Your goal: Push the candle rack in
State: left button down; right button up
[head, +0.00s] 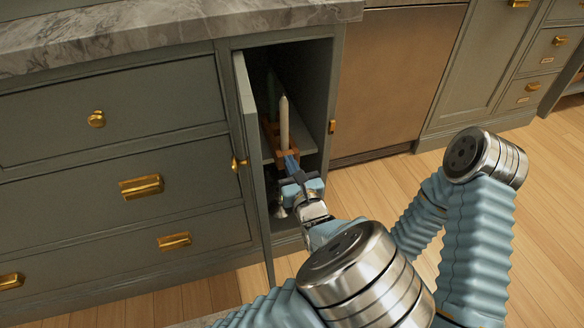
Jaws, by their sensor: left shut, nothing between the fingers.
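The candle rack (268,127) is a brown wooden holder with a pale upright candle (284,125) at its near end. It stands on the shelf inside the open cabinet, and a darker candle shows dimly behind. My left gripper (291,163) is shut and empty, with its fingertips at the near end of the rack. I cannot tell whether they touch it. The gripper hides part of the rack's front. My right gripper is out of view.
The narrow cabinet door (254,170) stands open, left of my left gripper. A shiny object (279,208) sits in the lower compartment. Drawers (110,105) lie left, a brown appliance panel (390,80) right, and a stone countertop (170,30) above.

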aim_at(285, 152)
pick_arm(q)
jog(key=shift+w, duration=0.15)
jog(key=x, duration=0.7)
jog(key=shift+w+a, duration=0.15)
jog(key=shift+w, duration=0.15)
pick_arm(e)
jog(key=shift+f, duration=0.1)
